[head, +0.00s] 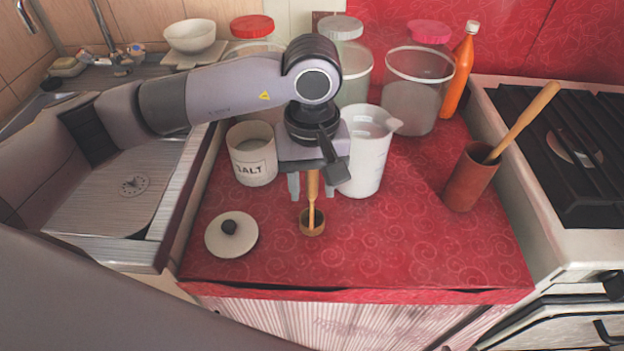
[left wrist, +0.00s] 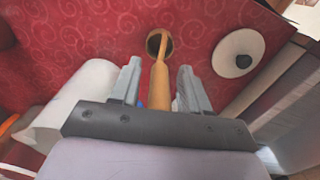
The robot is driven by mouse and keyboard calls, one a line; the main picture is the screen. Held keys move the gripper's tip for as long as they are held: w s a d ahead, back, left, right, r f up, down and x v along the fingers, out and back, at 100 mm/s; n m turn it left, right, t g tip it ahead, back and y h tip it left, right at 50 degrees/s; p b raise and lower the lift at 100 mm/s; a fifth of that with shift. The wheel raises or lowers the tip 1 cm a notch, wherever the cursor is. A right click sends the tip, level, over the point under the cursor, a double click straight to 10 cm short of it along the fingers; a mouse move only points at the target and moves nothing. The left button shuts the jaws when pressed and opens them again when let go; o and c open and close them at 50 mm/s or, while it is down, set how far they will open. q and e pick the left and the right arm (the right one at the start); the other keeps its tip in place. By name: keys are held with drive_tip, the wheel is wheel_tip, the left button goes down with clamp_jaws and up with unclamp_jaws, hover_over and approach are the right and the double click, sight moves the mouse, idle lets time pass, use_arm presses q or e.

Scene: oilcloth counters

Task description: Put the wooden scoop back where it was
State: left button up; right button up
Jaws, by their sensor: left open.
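The wooden scoop (head: 312,222) has its round bowl on the red cloth, and its handle rises between the fingers of my left gripper (head: 312,188). The left gripper is open, with one finger on each side of the handle. In the left wrist view the scoop (left wrist: 160,82) lies between the spread fingers (left wrist: 160,68), with a gap on both sides. The white salt jar (head: 253,165) stands open to the left of the gripper. Its lid (head: 231,235), white with a dark knob, lies on the cloth in front of it. My right gripper is not in view.
A white measuring jug (head: 366,160) stands close to the right of the gripper. Lidded clear canisters (head: 411,108) and an orange bottle (head: 459,75) stand behind. A brown holder (head: 468,182) with a wooden utensil stands right, by the stove (head: 560,235). The front right cloth is clear.

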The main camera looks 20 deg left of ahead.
use_arm(q)
drive_tip(key=shift+r, duration=0.4)
wheel_tip(320, 180, up, 12)
drive_tip(key=shift+f+b, duration=0.25)
drive_tip(key=shift+b, duration=0.05)
